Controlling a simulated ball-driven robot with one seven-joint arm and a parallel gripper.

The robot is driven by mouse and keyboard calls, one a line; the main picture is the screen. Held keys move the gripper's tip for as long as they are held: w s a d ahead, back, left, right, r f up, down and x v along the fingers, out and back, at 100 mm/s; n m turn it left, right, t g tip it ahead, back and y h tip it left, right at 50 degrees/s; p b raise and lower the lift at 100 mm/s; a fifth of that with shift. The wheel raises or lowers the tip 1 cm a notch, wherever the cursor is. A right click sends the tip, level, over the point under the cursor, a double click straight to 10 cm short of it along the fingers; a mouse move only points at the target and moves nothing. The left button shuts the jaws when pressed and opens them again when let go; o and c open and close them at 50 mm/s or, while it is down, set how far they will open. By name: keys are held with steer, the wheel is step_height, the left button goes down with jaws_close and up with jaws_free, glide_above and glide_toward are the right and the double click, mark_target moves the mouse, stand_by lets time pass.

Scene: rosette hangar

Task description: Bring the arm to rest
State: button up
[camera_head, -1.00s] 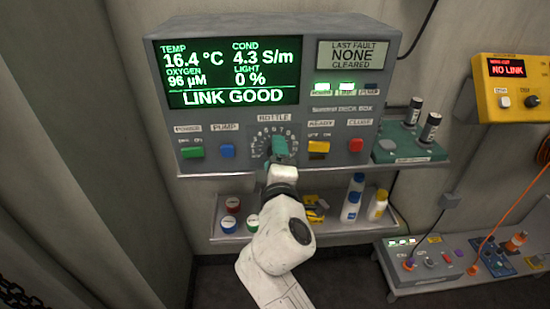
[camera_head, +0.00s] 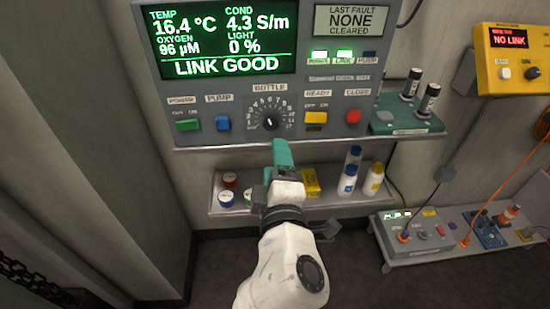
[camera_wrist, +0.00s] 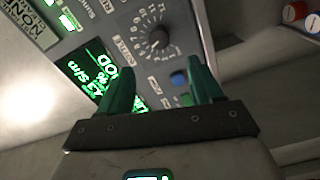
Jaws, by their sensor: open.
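My gripper (camera_head: 282,153) has teal fingers and a white wrist. In the head view it is in front of the deck box (camera_head: 342,86), below the bottle dial (camera_head: 270,122) and over the lower shelf. In the wrist view my gripper (camera_wrist: 160,82) shows two teal fingers spread apart with nothing between them. The black bottle dial (camera_wrist: 157,40) is seen beyond the fingers, apart from them. The deck box screen reads LINK GOOD.
The lower shelf (camera_head: 240,210) holds jars, a yellow item (camera_head: 311,182) and bottles (camera_head: 348,178). A green tray (camera_head: 400,122) with dark vials stands at right. A yellow box (camera_head: 512,58) reads NO LINK. A low bench (camera_head: 420,258) with cabled devices is at lower right.

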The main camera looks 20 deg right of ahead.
stand_by(0.3)
steer(key=s+d+f+m+g+p, duration=0.2)
steer(key=s+d+f+m+g, duration=0.3)
steer(key=f, duration=0.3)
steer(key=s+d+f+m+g+p, duration=0.1)
steer(key=s+d+f+m+g, duration=0.2)
steer(key=s+d+f+g, duration=0.45)
steer(key=s+f+m+g+y+p, duration=0.1)
steer(key=s+f+m+g+y, duration=0.1)
steer(key=s+f, duration=0.2)
steer(key=s+a+f+m+g+y+p, duration=0.1)
steer(key=s+f+m+y, duration=0.1)
steer(key=s, duration=0.9)
step_height(320, 180, down, 3)
steer(key=shift+s+r+g+y, duration=0.15)
steer(key=shift+s+g+y, duration=0.15)
steer(key=shift+y, duration=0.4)
steer(key=shift+w, duration=0.1)
